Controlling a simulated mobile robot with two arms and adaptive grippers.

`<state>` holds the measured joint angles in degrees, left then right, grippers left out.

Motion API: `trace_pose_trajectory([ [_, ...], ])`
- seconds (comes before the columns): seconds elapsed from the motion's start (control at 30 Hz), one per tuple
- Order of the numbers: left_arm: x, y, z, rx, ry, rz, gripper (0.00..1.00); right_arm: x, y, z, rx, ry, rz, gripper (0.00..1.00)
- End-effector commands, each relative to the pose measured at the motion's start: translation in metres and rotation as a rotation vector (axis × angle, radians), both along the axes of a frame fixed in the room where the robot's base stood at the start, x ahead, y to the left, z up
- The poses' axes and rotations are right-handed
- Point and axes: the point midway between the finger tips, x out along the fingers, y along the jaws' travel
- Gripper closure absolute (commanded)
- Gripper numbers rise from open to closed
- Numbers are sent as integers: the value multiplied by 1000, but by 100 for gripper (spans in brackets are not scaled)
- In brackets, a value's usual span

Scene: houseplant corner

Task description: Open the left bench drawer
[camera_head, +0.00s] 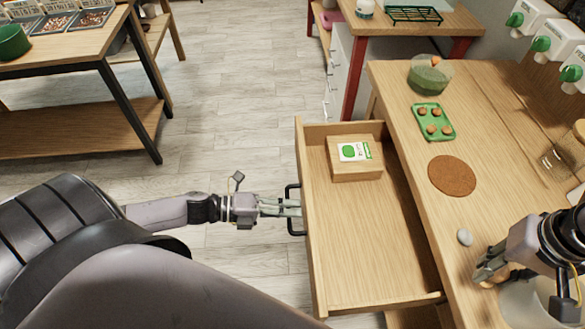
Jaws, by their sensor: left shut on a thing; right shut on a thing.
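The bench drawer (372,245) is pulled well out from the wooden bench (415,185). Its inside shows from above. My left gripper (291,208) is shut on the black drawer handle (291,190) at the middle of the drawer front. A small wooden box (357,172) with a white and green card (353,151) on top sits at the far end inside the drawer. My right gripper (490,272) is low over the bench top at the right, shut on a small tan thing, mostly hidden by the fingers.
A side table (405,24) stands behind. Open floor (230,110) lies left of the drawer.

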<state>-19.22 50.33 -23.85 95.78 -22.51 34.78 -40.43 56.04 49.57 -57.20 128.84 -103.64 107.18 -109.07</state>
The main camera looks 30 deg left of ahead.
Motion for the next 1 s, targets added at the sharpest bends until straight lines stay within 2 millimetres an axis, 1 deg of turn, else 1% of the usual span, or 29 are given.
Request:
trace_pose_trajectory([
  [0.13,0,0,-1,2,1,0,100,0,0,0,0,0,0,99],
  [0.17,0,0,-1,2,1,0,89,0,0,0,0,0,0,99],
  [0.43,0,0,0,1,1,0,71,0,0,0,0,0,0,99],
  [0.87,0,0,0,0,0,0,71,0,0,0,0,0,0,99],
  [1.0,-5,6,0,1,3,0,71,0,0,0,0,0,0,99],
])
